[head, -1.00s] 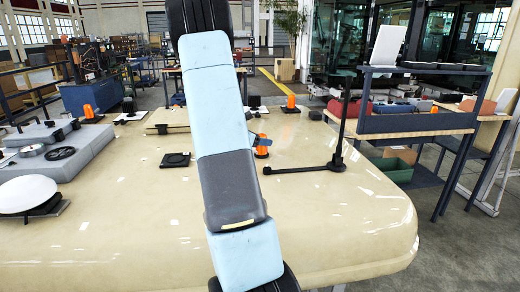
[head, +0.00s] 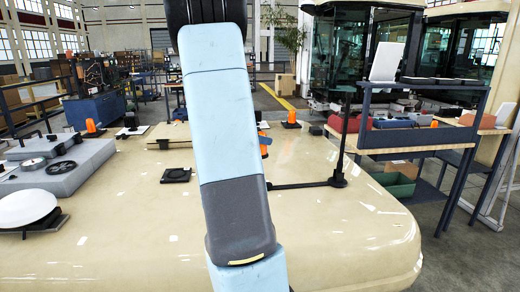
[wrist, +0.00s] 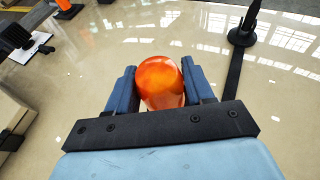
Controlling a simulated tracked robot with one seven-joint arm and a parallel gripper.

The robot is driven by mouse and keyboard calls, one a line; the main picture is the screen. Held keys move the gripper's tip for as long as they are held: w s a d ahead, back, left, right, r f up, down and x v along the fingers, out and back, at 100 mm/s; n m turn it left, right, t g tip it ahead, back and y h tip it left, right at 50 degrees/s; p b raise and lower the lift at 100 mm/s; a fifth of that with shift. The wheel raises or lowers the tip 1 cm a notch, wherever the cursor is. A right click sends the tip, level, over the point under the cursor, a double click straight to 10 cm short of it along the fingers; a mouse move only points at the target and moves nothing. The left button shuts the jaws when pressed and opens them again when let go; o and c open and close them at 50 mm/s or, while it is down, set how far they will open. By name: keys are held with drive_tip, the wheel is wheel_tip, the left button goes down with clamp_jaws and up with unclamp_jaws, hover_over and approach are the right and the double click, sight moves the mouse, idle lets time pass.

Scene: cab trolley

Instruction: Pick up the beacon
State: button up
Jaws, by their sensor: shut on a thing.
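The orange domed beacon (wrist: 160,80) sits between the two blue fingers of my gripper (wrist: 160,72) in the wrist view. The gripper is shut on it, a finger against each side. In the head view a small part of the beacon (head: 264,141) shows at the right edge of my arm, which hides the rest and most of the gripper. It appears raised from the cream surface (head: 330,235). Its underside is hidden.
A black rod stand (head: 338,180) with a flat bar is close right of the gripper. A black square pad (head: 176,175) lies left of my arm. The front surface is clear.

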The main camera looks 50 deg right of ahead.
drive_tip(key=s+a+r, duration=0.4)
drive_tip(key=a, duration=0.3)
drive_tip(key=shift+s+a, duration=0.25)
drive_tip(key=shift+s, duration=0.15)
drive_tip(key=shift+f, duration=0.1)
